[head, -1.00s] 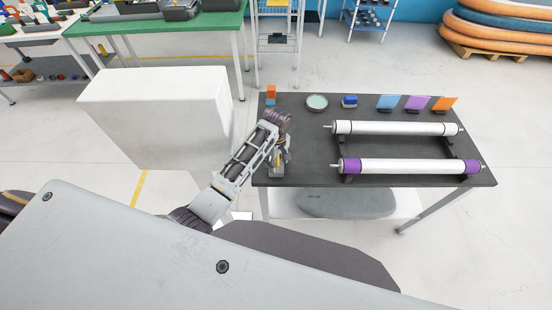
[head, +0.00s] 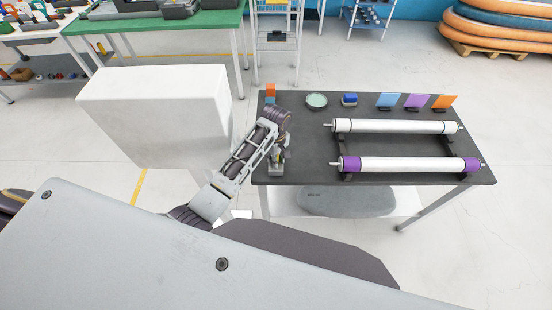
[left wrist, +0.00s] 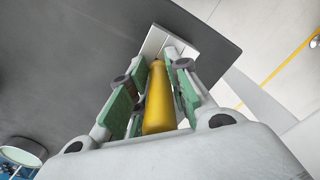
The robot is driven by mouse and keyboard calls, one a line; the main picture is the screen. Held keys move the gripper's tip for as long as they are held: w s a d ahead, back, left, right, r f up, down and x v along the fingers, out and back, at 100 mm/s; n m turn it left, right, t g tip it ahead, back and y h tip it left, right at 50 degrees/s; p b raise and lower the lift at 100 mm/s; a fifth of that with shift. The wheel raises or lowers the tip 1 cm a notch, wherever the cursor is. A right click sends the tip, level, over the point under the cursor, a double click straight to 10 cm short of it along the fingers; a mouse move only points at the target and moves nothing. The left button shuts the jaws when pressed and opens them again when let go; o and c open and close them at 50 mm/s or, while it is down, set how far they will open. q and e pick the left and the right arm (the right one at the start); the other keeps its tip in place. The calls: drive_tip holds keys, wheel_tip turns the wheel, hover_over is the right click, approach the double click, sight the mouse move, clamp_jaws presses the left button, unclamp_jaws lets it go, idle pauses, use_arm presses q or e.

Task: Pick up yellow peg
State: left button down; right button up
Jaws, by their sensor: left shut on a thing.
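The yellow peg (left wrist: 159,98) stands out in the left wrist view, between the two green-padded fingers. My left gripper (left wrist: 152,92) is shut on it, with the pads along both sides of the peg. A pale block (left wrist: 172,44) lies beyond the peg's far end; I cannot tell whether they touch. In the head view my left gripper (head: 279,155) is low over the left edge of the dark table, pointing down, and mostly hides the peg. The pale block (head: 276,170) shows just below it. My right gripper is not in view.
Bare tabletop lies right of my gripper.

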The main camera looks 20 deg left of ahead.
use_arm(q)
drive_tip(key=shift+r, duration=4.95)
drive_tip(key=shift+s+d, duration=0.1)
